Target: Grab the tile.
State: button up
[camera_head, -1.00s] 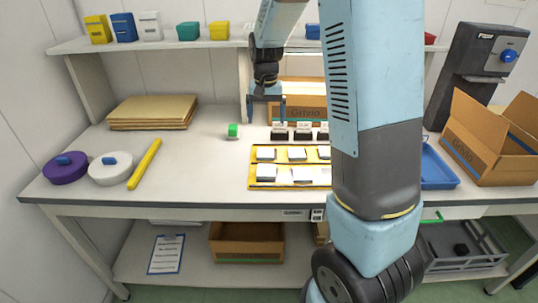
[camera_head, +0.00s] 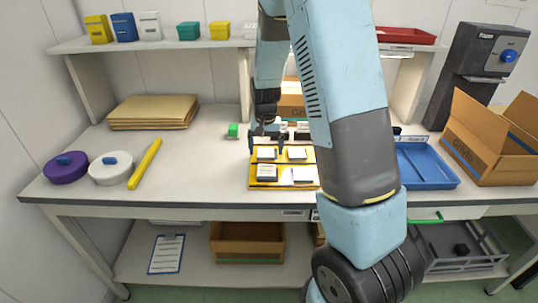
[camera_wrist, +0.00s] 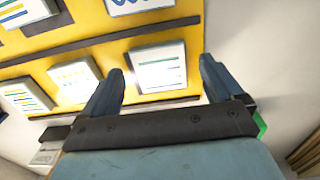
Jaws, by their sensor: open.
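Several white tiles with printed lines lie in two rows on a yellow board (camera_head: 281,163). The tile (camera_head: 266,153) at the left end of the back row is just in front of my gripper (camera_head: 266,146). In the wrist view, my open gripper (camera_wrist: 161,68) points down at the board, and this tile (camera_wrist: 158,66) shows between its two fingers. The fingers appear apart from the tile, but their height above it is hard to judge. Another tile (camera_wrist: 73,80) lies beside the left finger. My arm hides the right end of the board.
A green block (camera_head: 233,130) stands left behind the board. Ink bottles (camera_head: 302,131) stand behind the board, partly hidden. A blue tray (camera_head: 428,181) and an open carton (camera_head: 488,158) are at the right. A yellow bar (camera_head: 145,164) lies at the left; the table between is clear.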

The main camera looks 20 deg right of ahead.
jog(key=shift+f, duration=0.45)
jog(key=c, duration=1.2)
